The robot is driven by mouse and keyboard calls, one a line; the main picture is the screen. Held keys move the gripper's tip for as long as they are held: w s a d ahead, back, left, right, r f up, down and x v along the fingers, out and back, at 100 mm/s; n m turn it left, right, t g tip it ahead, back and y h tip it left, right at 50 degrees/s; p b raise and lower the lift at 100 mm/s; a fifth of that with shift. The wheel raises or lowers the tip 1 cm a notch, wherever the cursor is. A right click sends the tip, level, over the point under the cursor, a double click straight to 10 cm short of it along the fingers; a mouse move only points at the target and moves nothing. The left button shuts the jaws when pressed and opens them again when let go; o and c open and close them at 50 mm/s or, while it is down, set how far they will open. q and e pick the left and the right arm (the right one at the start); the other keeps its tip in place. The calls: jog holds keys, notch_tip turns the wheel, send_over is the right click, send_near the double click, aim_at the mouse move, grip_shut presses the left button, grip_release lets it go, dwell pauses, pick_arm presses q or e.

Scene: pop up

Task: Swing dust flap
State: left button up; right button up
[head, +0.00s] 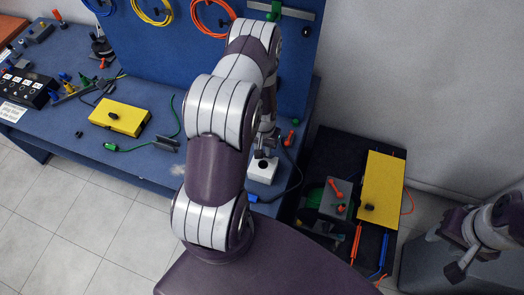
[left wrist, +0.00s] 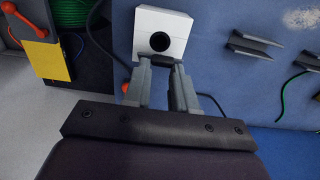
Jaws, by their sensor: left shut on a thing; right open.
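A white box (head: 262,171) with a dark round opening stands at the right end of the blue workbench; it also fills the upper middle of the left wrist view (left wrist: 174,22). A small dark flap (left wrist: 161,60) lies along the box's edge by the opening. My left gripper (head: 264,149) is at the box, and its fingers (left wrist: 160,66) are shut on the dark flap. The arm hides part of this area in the head view. My right gripper (head: 446,254) is open and empty at the far right, away from the bench.
A dark cart with a yellow panel (head: 382,190) and red-handled parts stands right of the bench. A yellow box (head: 119,117) with a black knob, green cable (head: 178,125) and a black control box (head: 26,87) are on the bench. A blue pegboard with coiled cables rises behind.

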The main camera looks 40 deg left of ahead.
pick_arm(q)
jog(key=shift+w+a+r, duration=0.15)
jog(key=shift+w+r, duration=0.05)
jog(key=shift+w, duration=0.2)
jog(key=shift+w+a+r, duration=0.1)
jog(key=shift+w+r, duration=0.1)
jog(key=shift+w, duration=0.2)
jog(key=shift+w, duration=0.1)
jog(key=shift+w+a+r+b, duration=0.2)
jog(key=shift+w+a+b, duration=0.1)
jog(key=shift+w, duration=0.4)
jog(key=shift+w+a+r+b, duration=0.15)
jog(key=shift+w+r+b, duration=0.1)
jog(key=shift+w, duration=0.4)
jog(key=shift+f, duration=0.1)
